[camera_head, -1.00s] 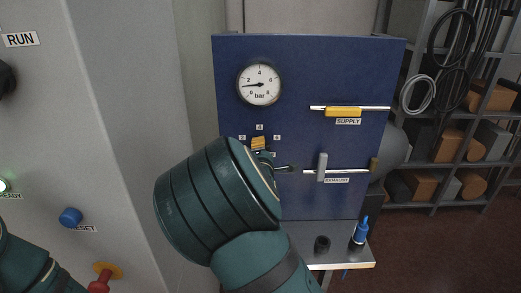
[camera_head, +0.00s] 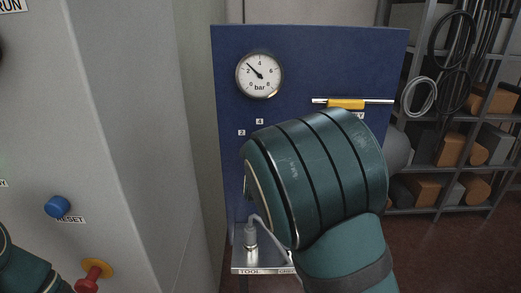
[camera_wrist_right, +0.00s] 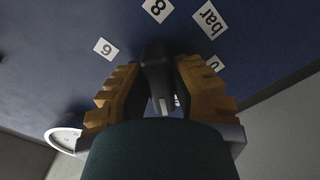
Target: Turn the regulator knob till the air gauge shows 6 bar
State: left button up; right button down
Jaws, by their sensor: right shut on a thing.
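The round white air gauge (camera_head: 259,75) is on the upper left of the blue panel. Its needle points up and left, a little past the 2 and well short of the 4. The dark regulator knob (camera_wrist_right: 154,72) shows in the right wrist view, with scale labels around it on the panel. My right gripper (camera_wrist_right: 156,82) has its orange-brown fingers shut on both sides of the knob. In the head view, my right wrist hides the knob and the gripper. My left arm shows at the lower left corner; its gripper is out of view.
A yellow-handled supply valve (camera_head: 346,104) is at the panel's upper right. My right wrist covers the panel's lower right. A metal shelf (camera_head: 240,269) below holds a grey tool. A blue RESET button (camera_head: 57,207) and a red knob (camera_head: 93,272) are on the grey cabinet at left.

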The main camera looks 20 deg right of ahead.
jog(key=m+b, duration=0.3)
jog(key=m, duration=0.3)
jog(key=shift+m+b, duration=0.3)
jog(key=shift+b, duration=0.1)
jog(key=shift+f+m+b, duration=0.1)
jog(key=shift+m+b, duration=0.55)
jog(key=shift+m, duration=0.25)
jog(key=m+b, duration=0.2)
jog(key=m, duration=0.1)
jog(key=shift+m, duration=0.3)
jog(key=m+b, duration=0.3)
jog(key=m, duration=0.1)
pick_arm(q)
notch_tip(320, 180, down, 13)
jog(key=s+b, duration=0.2)
jog(key=shift+d+g, duration=0.3)
pick_arm(e)
jog(key=shift+m, duration=1.6)
pick_arm(q)
jog(key=shift+w+f, duration=0.1)
jog(key=shift+f, duration=0.05)
pick_arm(e)
jog(key=shift+a+r, duration=0.1)
jog(key=shift+r, duration=0.1)
jog(key=c, duration=0.8)
grip_release()
jog(key=shift+w+f, duration=0.1)
